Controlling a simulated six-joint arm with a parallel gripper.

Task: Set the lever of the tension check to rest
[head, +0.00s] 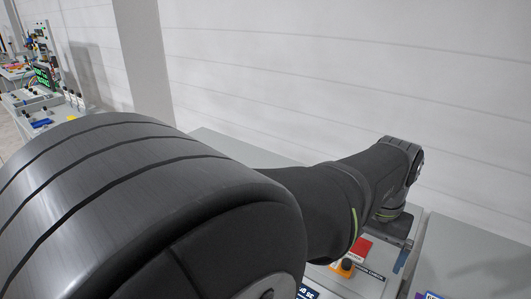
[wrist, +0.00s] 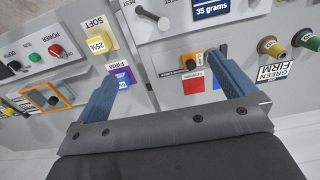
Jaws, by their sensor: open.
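In the wrist view, my gripper (wrist: 163,66) is open, its two blue fingers wide apart with nothing between them. An orange block with a dark knob (wrist: 190,61) sits on the grey panel, close to the right fingertip. Red (wrist: 193,83) and blue patches lie beside that finger. A dark strip beside the block has lettering too small to read, so I cannot tell if this is the tension check. The orange block (head: 346,267) and red patch (head: 362,246) also show in the head view, beyond my arm. My fingertips are hidden there.
A screen (wrist: 211,8) reads "35 grams". A black-knobbed rod (wrist: 160,22) rises at the top.

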